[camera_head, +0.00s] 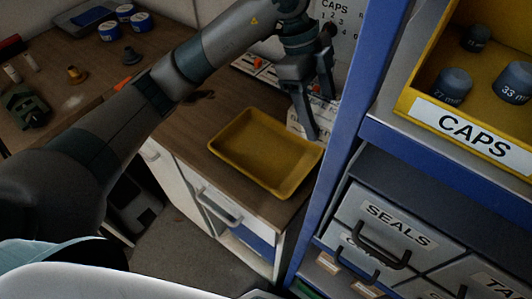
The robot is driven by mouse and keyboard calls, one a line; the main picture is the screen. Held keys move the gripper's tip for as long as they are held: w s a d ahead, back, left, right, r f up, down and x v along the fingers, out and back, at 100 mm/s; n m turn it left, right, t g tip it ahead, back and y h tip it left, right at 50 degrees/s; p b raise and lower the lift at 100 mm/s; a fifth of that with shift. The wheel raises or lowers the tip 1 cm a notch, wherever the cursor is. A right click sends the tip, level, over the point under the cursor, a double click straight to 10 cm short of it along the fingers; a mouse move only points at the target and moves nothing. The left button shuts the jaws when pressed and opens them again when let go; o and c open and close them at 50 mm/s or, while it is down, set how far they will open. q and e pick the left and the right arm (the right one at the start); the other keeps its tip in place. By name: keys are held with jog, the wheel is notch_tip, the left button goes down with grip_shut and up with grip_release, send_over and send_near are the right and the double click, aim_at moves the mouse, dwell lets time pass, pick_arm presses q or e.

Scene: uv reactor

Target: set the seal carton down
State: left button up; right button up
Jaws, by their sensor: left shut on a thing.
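My left arm comes in from the left, and its gripper (318,114) is over the back right part of the wooden counter. It is shut on a white carton with dark print, the seal carton (326,113), which is partly hidden by the fingers. The carton is just behind the far right corner of a yellow tray (222,150). I cannot tell whether the carton touches the counter. The tray is empty. My right gripper is not in view.
A blue shelf post (345,130) stands close to the right of the gripper. Right of it are a yellow CAPS bin (440,108) with dark caps and a grey SEALS drawer (365,215). Blue-and-white tubs (109,31) and small parts lie at the back left.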

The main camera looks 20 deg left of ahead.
pick_arm(q)
jog(key=n, duration=0.1)
jog(key=n+t, duration=0.1)
jog(key=n, duration=0.1)
jog(key=shift+s+d+f+n, duration=0.1)
jog(key=shift+d+f+n, duration=0.2)
jog(key=shift+f, duration=0.1)
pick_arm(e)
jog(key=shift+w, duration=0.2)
pick_arm(q)
jog(key=shift+a+f, duration=0.1)
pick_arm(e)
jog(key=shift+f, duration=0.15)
